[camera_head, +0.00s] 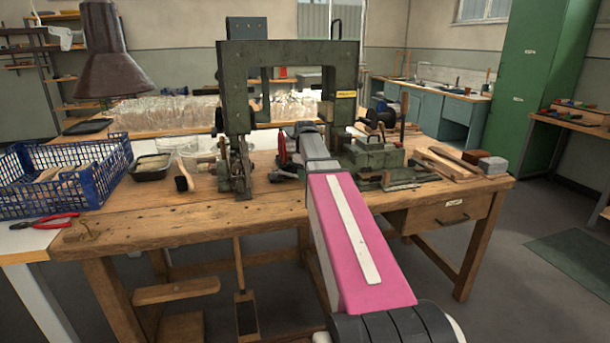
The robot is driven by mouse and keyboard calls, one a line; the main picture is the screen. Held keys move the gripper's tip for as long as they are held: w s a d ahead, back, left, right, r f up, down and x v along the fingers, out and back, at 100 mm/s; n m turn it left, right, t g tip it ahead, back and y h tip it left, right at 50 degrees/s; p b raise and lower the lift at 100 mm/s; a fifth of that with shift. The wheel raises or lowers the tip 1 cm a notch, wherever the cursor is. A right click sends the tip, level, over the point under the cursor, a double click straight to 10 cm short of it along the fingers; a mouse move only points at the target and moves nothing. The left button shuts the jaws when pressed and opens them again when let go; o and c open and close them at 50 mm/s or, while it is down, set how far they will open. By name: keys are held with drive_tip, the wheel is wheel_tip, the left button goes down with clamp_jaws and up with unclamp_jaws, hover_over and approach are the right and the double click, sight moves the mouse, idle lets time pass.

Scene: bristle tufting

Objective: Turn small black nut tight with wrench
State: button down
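My pink and grey arm reaches from the bottom right over the wooden workbench (180,222) to the foot of a dark green machine frame (229,85). My gripper (284,172) appears to be the small dark part at the arm's far end, low over the bench. Its fingers are too small and too covered to tell open from shut. I cannot make out the small black nut or the wrench; they may be hidden by my arm or too small among the dark metal parts. A red upright piece (282,147) stands just left of my arm's end.
A blue crate (110,178), black tub (152,166), and red-handled pliers (45,221) are at the left. A wooden-handled tool (183,178) lies near the frame. A green metal fixture (374,155) and wood strips (447,163) are at the right. The bench's front left is mostly clear.

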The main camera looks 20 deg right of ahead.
idle(0.3)
drive_tip(key=shift+s+a+m, duration=0.55)
drive_tip(key=shift+m, duration=0.05)
